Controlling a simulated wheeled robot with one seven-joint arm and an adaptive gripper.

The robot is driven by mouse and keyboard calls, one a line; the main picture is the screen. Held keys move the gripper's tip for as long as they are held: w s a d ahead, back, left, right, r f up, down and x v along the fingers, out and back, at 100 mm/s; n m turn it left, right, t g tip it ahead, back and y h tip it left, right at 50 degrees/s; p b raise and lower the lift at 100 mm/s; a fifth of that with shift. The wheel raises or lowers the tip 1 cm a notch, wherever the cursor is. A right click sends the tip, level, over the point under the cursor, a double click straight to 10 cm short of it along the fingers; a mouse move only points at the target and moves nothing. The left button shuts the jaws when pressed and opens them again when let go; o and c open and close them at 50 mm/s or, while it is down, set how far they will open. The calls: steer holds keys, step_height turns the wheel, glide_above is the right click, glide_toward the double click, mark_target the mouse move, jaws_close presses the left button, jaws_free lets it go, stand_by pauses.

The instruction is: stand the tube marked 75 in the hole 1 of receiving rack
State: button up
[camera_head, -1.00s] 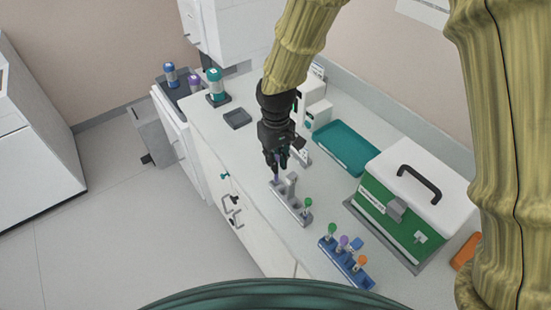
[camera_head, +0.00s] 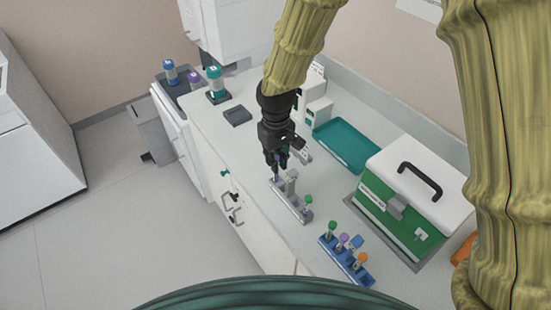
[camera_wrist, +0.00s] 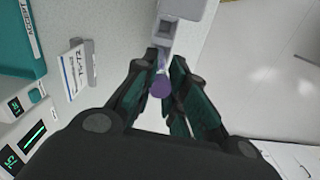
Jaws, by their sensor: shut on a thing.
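In the wrist view the purple cap sits between the fingertips, at the end of the grey rack (camera_wrist: 181,9). The tube's mark cannot be read, and the fingers hide most of its body. I cannot tell how far its lower end is in a hole. A green-capped tube (camera_head: 308,200) stands at the other end of the grey rack.
A blue rack (camera_head: 340,262) with several capped tubes stands to the right. A teal tray (camera_head: 347,147) and a green box with a white lid (camera_head: 404,205) lie behind. A small label card (camera_wrist: 76,69) stands beside the grey rack. The counter edge is close on the left.

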steer(key=shift+f, duration=0.55)
steer(key=o, duration=0.9)
steer(key=shift+c, duration=0.2)
step_height(320, 180, up, 12)
stand_by(0.5)
stand_by(0.4)
